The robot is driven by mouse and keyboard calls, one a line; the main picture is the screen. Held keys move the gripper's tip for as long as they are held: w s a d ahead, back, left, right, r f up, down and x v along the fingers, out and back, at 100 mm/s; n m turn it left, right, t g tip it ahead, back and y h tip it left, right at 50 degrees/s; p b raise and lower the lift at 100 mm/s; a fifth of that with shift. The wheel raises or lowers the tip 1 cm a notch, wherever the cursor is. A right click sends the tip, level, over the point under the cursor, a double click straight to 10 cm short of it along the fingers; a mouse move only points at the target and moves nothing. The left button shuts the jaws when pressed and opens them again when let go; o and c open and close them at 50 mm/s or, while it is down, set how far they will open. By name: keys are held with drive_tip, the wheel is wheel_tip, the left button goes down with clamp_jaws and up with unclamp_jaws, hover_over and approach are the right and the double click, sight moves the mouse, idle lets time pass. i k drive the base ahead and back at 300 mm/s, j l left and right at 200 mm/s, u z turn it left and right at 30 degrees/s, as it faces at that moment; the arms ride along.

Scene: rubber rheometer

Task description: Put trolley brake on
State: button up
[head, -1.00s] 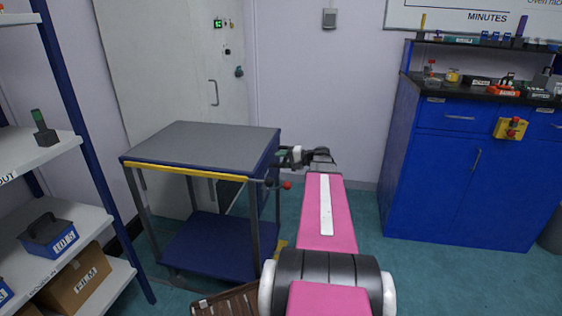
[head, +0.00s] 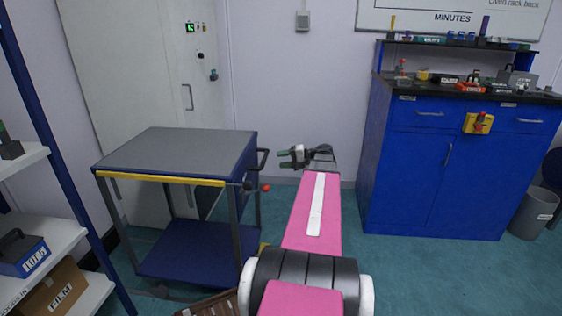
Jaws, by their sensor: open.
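The trolley (head: 185,145) has a grey top, a blue lower shelf (head: 195,250) and a yellow strip along its front edge. It stands left of centre in the head view. A lever with a red knob (head: 265,187) sticks out at its right front corner, with a dark handle (head: 262,160) above it. My gripper (head: 284,158) is open and empty, just right of the trolley handle and above the red knob's height in the picture, apart from both. The trolley's wheels are mostly hidden.
A blue cabinet (head: 420,185) with a dark top stands at the right, a bin (head: 534,212) beside it. A shelf rack (head: 65,165) is at the left. A brown crate (head: 212,304) lies at the bottom. Green floor (head: 390,270) is free at right.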

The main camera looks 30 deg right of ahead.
sight(265, 188)
drive_tip(key=k+l, duration=0.2)
drive_tip(key=l, duration=0.2)
drive_tip(key=k+l, duration=0.2)
drive_tip(key=l, duration=0.2)
drive_tip(key=k+l, duration=0.2)
drive_tip(key=l, duration=0.2)
